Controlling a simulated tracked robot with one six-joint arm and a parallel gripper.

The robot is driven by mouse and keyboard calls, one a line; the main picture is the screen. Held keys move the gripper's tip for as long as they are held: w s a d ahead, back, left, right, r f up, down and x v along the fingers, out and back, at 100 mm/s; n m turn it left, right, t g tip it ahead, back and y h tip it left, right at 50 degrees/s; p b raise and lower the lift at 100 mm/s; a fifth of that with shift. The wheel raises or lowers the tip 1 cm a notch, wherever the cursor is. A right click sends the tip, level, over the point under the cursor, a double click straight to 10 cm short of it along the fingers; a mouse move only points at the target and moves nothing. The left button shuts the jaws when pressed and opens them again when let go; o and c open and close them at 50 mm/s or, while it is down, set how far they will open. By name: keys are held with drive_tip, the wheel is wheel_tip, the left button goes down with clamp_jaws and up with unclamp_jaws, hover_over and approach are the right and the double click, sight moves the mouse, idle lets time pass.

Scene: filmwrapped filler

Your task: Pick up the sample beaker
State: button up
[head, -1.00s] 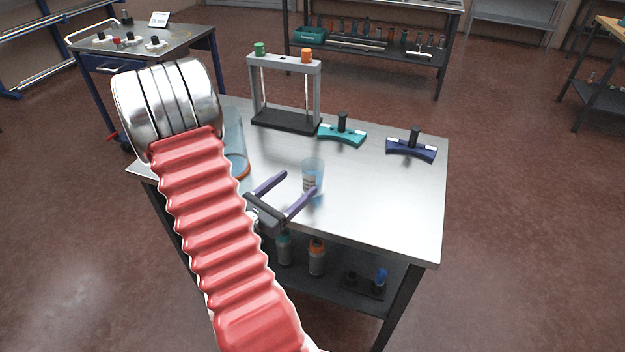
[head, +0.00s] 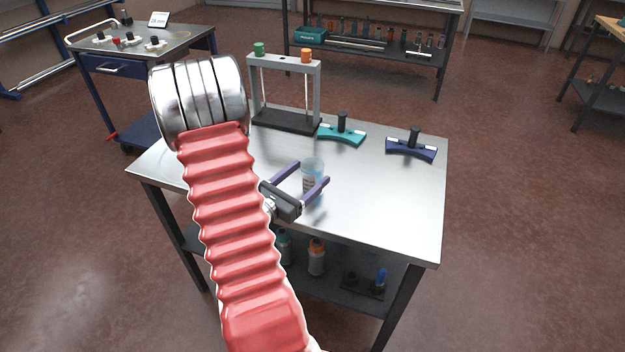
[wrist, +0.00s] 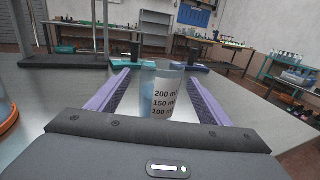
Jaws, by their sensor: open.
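The sample beaker (head: 312,172) is a clear, bluish cup standing upright on the steel table (head: 390,210). In the wrist view the beaker (wrist: 162,92) shows dark volume marks and stands between the two purple fingers. My gripper (head: 314,172) is open, with one finger on each side of the beaker.
A grey frame (head: 284,90) with green and orange caps stands at the table's back. A teal holder (head: 342,134) and a dark blue holder (head: 411,148) sit behind the beaker. An orange-rimmed clear vessel (wrist: 6,112) is at the wrist view's left.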

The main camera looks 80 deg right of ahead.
drive_tip(key=shift+x, duration=1.45)
drive_tip(key=c, duration=1.3)
drive_tip(key=shift+r, duration=0.2)
drive_tip(key=shift+r, duration=4.85)
